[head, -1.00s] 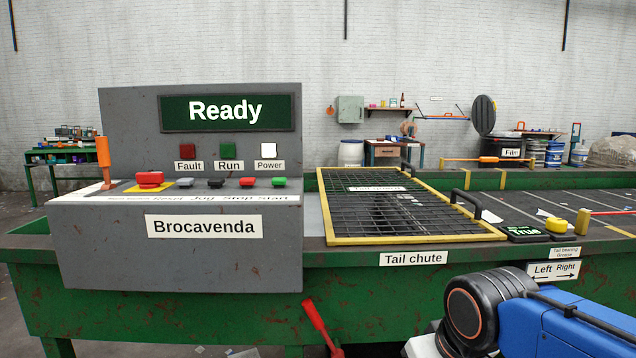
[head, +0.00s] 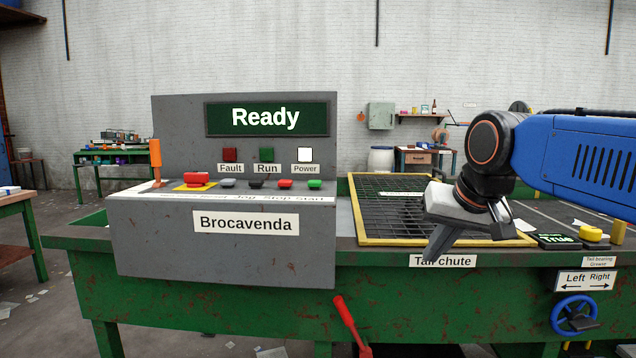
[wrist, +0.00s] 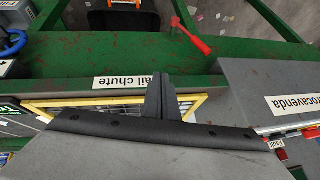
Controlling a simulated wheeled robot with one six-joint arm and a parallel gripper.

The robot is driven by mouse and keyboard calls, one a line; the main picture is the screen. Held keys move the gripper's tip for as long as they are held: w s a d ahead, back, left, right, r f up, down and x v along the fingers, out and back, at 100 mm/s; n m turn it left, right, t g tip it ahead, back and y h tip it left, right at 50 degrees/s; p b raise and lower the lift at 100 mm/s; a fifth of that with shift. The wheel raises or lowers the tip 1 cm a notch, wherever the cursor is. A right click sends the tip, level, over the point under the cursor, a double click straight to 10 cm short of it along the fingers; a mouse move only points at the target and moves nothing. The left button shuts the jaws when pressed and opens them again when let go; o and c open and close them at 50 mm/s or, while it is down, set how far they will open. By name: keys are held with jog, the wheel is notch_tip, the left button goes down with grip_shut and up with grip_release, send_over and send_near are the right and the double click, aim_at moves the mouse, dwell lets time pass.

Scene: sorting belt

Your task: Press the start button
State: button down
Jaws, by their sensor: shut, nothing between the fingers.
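The green start button (head: 315,184) is at the right end of the button row on the grey Brocavenda console (head: 150,240). The word Start is printed below it. The screen (head: 266,118) above reads Ready, and the Power lamp (head: 305,154) is white. My gripper (head: 432,258) is shut and empty, pointing down in front of the tail chute, to the right of the console and apart from the button. In the wrist view, my gripper's shut fingers (wrist: 162,78) show over the chute edge. The console's corner shows at the right there; I cannot make out the start button in it.
A red stop button (head: 285,184), a black jog button (head: 256,184) and a grey reset button (head: 227,183) sit left of start. A red mushroom button (head: 196,179) and orange lever (head: 155,160) stand farther left. A red lever (head: 350,322) sticks out below the console.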

jog(key=w+a+r+y, duration=0.2)
jog(key=w+a+r, duration=0.9)
jog(key=w+r, duration=0.15)
notch_tip(320, 180, up, 10)
jog(key=m+t+y, duration=0.1)
send_over(317, 182)
jog(key=shift+w+f, duration=0.2)
jog(key=shift+f, duration=4.4)
jog(key=shift+f, duration=0.15)
jog(key=shift+f, duration=0.3)
jog(key=shift+f, duration=0.5)
jog(key=shift+r, duration=0.95)
